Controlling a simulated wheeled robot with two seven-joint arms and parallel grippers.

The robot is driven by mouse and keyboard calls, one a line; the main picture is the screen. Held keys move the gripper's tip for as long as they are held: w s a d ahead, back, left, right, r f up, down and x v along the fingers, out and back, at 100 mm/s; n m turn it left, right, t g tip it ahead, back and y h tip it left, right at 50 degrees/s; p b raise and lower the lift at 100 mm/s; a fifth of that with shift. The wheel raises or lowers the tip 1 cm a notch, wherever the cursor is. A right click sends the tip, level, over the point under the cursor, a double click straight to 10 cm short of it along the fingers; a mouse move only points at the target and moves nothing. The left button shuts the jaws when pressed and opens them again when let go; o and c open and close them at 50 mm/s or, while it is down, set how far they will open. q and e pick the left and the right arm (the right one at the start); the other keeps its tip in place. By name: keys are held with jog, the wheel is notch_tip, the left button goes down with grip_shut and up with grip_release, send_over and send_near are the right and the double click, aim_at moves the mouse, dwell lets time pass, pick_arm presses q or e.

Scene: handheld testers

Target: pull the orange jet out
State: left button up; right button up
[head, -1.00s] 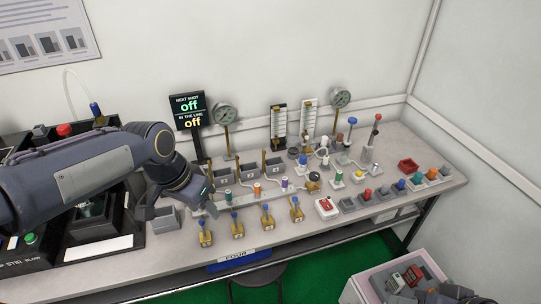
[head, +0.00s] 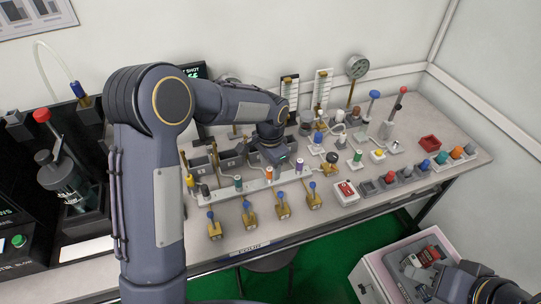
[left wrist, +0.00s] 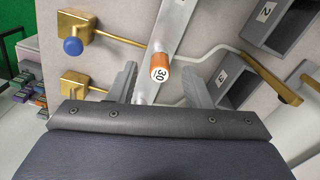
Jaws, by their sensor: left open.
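The orange jet (left wrist: 160,67), a small orange cylinder with a white top marked 30, stands on a pale rail (left wrist: 171,30). In the head view the orange jet (head: 269,174) stands between a green jet (head: 238,183) and a purple jet (head: 299,169). My left gripper (head: 271,160) is open above the rail. In the left wrist view its fingers are on either side of the orange jet, with visible gaps, not gripping it. Part of my right arm shows at the bottom right of the head view; its jaws cannot be made out.
Brass valves with blue knobs (head: 282,206) stand in front of the rail. Grey numbered bins (left wrist: 233,78) and brass rods (left wrist: 262,75) stand behind it. Gauges and coloured knobs stand to the right. A pink-edged box (head: 376,284) is at lower right.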

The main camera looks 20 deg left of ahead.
pick_arm(q)
jog(key=shift+f, duration=0.95)
jog(key=shift+c, duration=0.3)
grip_shut()
